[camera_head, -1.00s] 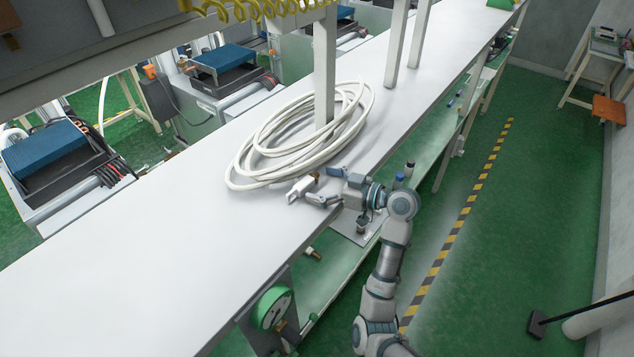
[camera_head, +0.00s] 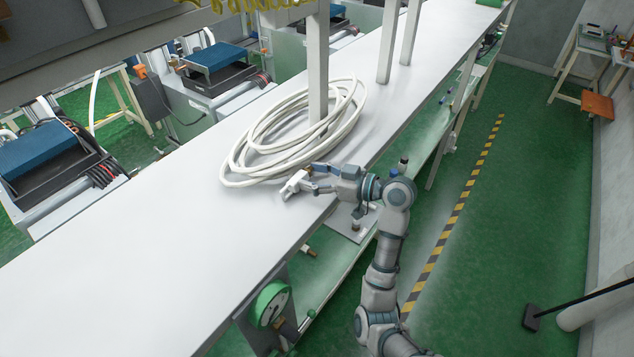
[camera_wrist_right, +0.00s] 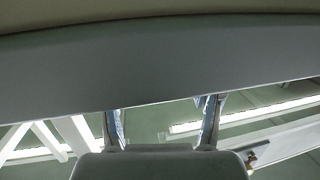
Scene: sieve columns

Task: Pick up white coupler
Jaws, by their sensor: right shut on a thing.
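The white coupler (camera_head: 294,185) is a small white piece beside the front end of the coiled white hose. My right gripper (camera_head: 308,179) comes from the right and is shut on the coupler at its fingertips. The coupler is at or just above the bench top; I cannot tell whether it touches. In the right wrist view the two fingers (camera_wrist_right: 163,122) show at the bottom, and a pale band crosses close in front of the camera. I cannot make out the coupler there. My left gripper is not in view.
The coiled white hose (camera_head: 262,165) lies on the long white bench (camera_head: 150,252) around a grey upright post (camera_head: 318,80). More posts stand farther back. The bench's near left part is clear. A green reel (camera_head: 270,303) is at the bench's front side.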

